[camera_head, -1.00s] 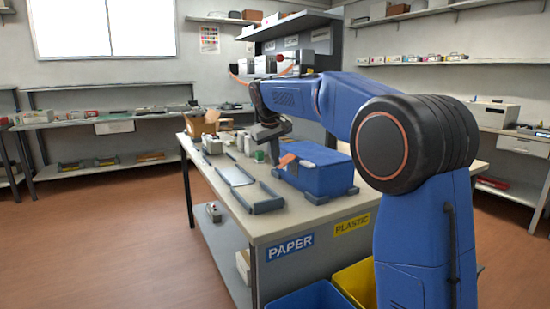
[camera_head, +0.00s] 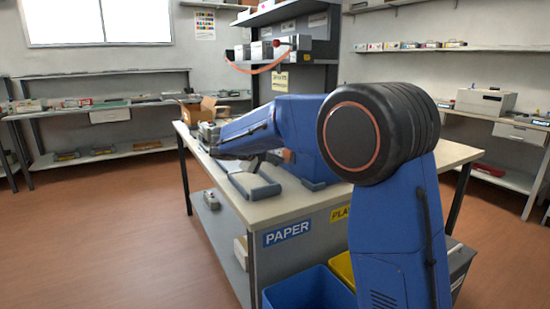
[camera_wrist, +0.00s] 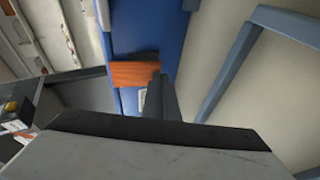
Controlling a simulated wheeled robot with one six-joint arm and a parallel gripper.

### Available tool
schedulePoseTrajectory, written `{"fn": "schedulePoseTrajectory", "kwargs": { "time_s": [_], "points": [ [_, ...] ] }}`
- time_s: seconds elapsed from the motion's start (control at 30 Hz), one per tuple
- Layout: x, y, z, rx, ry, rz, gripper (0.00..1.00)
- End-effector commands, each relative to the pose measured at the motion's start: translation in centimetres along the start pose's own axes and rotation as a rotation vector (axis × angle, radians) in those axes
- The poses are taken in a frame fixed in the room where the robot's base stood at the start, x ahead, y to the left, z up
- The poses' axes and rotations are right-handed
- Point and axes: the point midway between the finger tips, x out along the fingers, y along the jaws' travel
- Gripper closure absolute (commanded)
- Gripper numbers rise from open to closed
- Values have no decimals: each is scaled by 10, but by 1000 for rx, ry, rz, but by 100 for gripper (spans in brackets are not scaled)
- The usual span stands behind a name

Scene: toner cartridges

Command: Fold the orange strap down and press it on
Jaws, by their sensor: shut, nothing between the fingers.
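The orange strap (camera_wrist: 135,73) shows in the wrist view as a short flap across the blue case (camera_wrist: 150,30). In the head view only a small orange piece of it (camera_head: 287,155) shows past my arm. I cannot tell whether it lies flat or stands up. My gripper (camera_wrist: 160,82) is shut and empty, with its fingertips close beside the right end of the strap; I cannot tell whether they touch. In the head view my arm hides most of the case and the gripper's tips.
A grey-blue frame (camera_wrist: 232,58) lies on the table right of the case in the wrist view. The table (camera_head: 300,208) carries an open cardboard box (camera_head: 200,108) at its far end. Blue (camera_head: 308,290) and yellow (camera_head: 343,268) bins stand below its front edge.

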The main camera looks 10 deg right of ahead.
Motion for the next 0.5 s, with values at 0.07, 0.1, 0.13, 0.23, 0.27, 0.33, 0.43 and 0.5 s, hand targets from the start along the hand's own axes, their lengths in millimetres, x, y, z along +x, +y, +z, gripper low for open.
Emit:
{"fn": "schedulePoseTrajectory", "kwargs": {
  "time_s": [0.07, 0.1, 0.13, 0.23, 0.27, 0.33, 0.43, 0.5],
  "points": [
    [4, -1, 2, -1, -2, -1, 100],
    [6, -2, 2, -1, -2, -1, 100],
    [7, -2, 2, -1, -2, -2, 100],
    [11, -3, 4, -1, -2, -2, 100],
    [12, -3, 4, -1, -2, -2, 100],
    [14, -3, 5, 0, -2, -2, 100],
    [17, -4, 6, 0, -2, -3, 100],
    [18, -4, 6, 0, -2, -3, 100]
  ]
}}
